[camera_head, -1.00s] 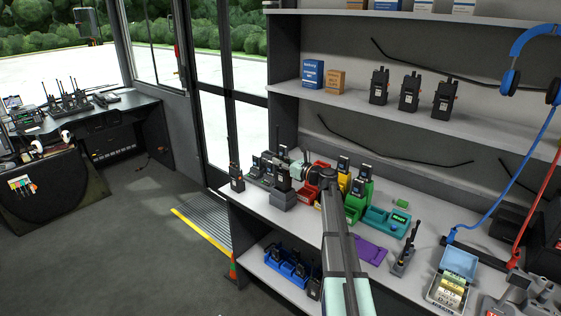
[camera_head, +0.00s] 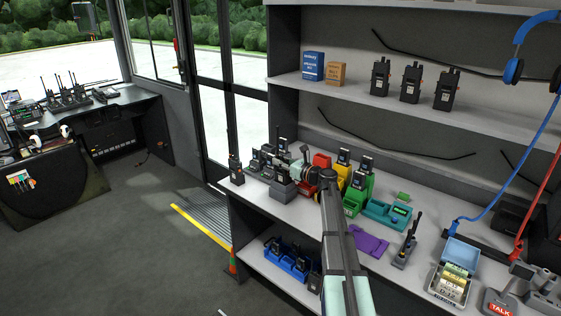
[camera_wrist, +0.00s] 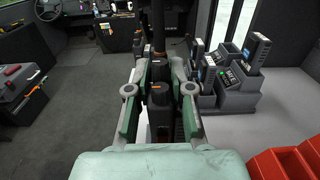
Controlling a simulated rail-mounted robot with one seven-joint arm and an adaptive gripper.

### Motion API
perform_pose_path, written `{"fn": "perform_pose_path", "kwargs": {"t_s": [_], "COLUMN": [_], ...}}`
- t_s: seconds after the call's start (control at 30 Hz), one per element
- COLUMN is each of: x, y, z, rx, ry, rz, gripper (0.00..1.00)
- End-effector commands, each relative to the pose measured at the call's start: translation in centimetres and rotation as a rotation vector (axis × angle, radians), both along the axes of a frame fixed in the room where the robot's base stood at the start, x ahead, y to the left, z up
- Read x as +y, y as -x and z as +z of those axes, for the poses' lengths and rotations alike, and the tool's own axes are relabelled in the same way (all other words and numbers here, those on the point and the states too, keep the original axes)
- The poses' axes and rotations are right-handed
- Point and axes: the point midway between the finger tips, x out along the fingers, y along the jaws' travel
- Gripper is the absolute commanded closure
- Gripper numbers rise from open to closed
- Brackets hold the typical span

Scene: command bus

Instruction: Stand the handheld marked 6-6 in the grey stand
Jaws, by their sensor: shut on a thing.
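My gripper (camera_head: 290,173) is shut on a dark handheld (camera_head: 281,174), which it holds upright. In the wrist view the two green-grey fingers of my gripper (camera_wrist: 160,100) close around the handheld (camera_wrist: 159,116) from both sides. The grey stand (camera_head: 283,192) is directly under the handheld in the head view. The handheld's lower end meets or overlaps the stand in the picture; I cannot tell whether it is seated. In the wrist view the stand is hidden behind the handheld and fingers. The 6-6 marking is not readable.
Grey chargers with handhelds (camera_wrist: 232,88) stand close by on the bench. Another handheld (camera_head: 236,169) stands left at the bench edge.

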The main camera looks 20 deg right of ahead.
Motion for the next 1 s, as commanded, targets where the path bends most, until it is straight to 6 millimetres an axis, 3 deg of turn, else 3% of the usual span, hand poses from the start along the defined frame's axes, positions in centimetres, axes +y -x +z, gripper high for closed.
{"fn": "perform_pose_path", "kwargs": {"t_s": [1.0], "x": [0.00], "y": [0.00], "z": [-0.63], "rx": [0.000], "ry": [-0.001], "rz": [0.000], "gripper": [1.00]}}
